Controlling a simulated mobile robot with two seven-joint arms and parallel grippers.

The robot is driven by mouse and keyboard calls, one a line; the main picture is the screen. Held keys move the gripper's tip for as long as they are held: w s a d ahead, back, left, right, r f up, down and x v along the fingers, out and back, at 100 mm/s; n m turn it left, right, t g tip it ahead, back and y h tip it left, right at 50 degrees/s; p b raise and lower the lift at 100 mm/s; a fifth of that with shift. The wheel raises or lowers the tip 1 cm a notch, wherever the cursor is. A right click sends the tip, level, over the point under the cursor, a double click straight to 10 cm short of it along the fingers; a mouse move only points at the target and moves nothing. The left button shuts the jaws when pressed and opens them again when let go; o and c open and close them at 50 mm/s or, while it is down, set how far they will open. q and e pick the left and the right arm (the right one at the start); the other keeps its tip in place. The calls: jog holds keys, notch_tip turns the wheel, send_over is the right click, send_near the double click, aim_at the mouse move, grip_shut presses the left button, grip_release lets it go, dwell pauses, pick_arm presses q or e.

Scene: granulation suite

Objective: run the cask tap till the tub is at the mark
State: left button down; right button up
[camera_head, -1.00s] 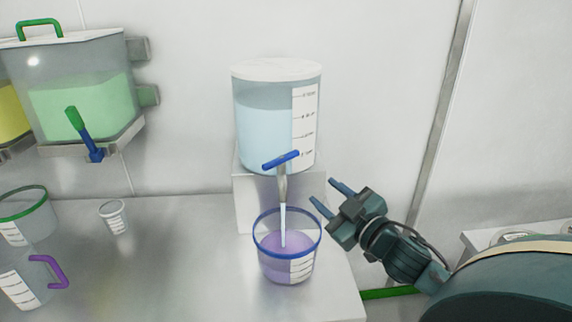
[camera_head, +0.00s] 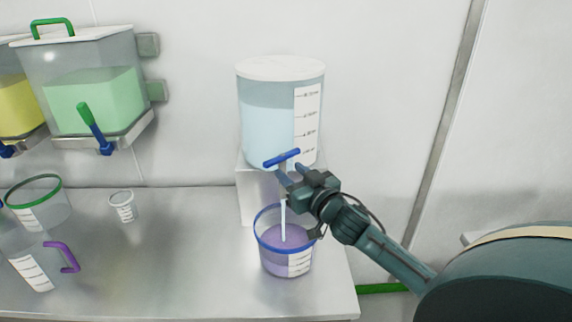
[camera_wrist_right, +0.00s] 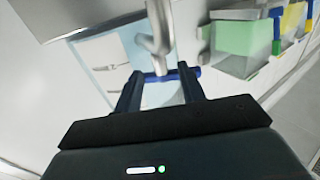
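The cask (camera_head: 262,125) holds pale blue liquid and stands on a white stand, with a marked scale on its side. Its tap has a blue T-shaped handle (camera_head: 282,158), turned crosswise. A pale stream (camera_head: 283,222) runs down into the blue-rimmed tub (camera_head: 272,262), which holds purple liquid and has a scale label. My right gripper (camera_head: 289,174) is just below and beside the tap handle, partly hiding the tap and tub rim. In the right wrist view its two fingers are apart, with the blue handle (camera_wrist_right: 158,76) at their tips. My left gripper is not seen.
Tanks of green (camera_head: 98,98) and yellow liquid (camera_head: 18,98) with their own taps hang at the left. A small cup (camera_head: 122,207), a green-rimmed tub (camera_head: 40,205) and a purple-handled jug (camera_head: 30,262) stand on the left of the bench (camera_head: 165,270).

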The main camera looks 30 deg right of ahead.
aim_at(285, 166)
jog(key=shift+w, duration=1.6)
jog(key=shift+c, duration=0.6)
grip_shut()
